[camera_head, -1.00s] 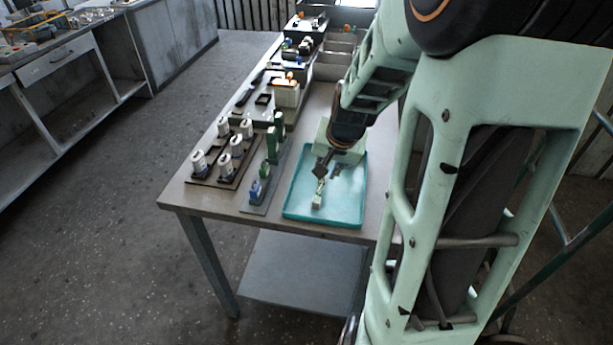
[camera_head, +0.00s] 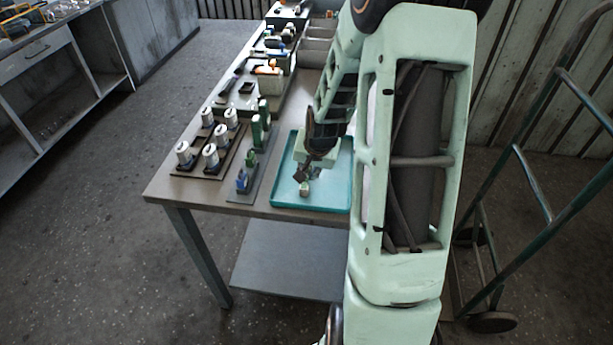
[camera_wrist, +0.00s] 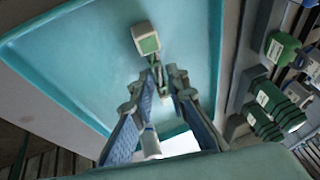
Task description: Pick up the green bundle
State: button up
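A small piece with a pale block end and green on it lies in the teal tray (camera_head: 283,203); it looks to be the green bundle (camera_head: 305,188). In the wrist view its block end (camera_wrist: 147,40) shows just beyond the fingertips, and its rear part runs back between them. My gripper (camera_head: 302,175) points down over the tray, right at the piece. In the wrist view the two fingers of my gripper (camera_wrist: 168,85) stand apart with a gap between their pads. Whether they touch the piece is unclear.
Left of the tray, a grey holder carries blue and green parts (camera_head: 242,180); green labelled parts (camera_wrist: 270,105) show at right in the wrist view. A dark rack holds several white cylinders (camera_head: 210,155). Bins (camera_head: 316,45) stand behind. The table's front-left corner is bare.

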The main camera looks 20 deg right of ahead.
jog(key=shift+w+f, duration=0.15)
jog(key=shift+f, duration=0.2)
grip_shut()
jog(key=shift+r, duration=0.1)
jog(key=shift+r+p, duration=0.7)
jog(key=shift+r, duration=0.1)
jog(key=s+d+r+p, duration=0.2)
jog(key=s+r+p, duration=0.5)
jog(key=s+r, duration=0.4)
jog(key=shift+s+d, duration=0.35)
jog(key=shift+s, duration=0.95)
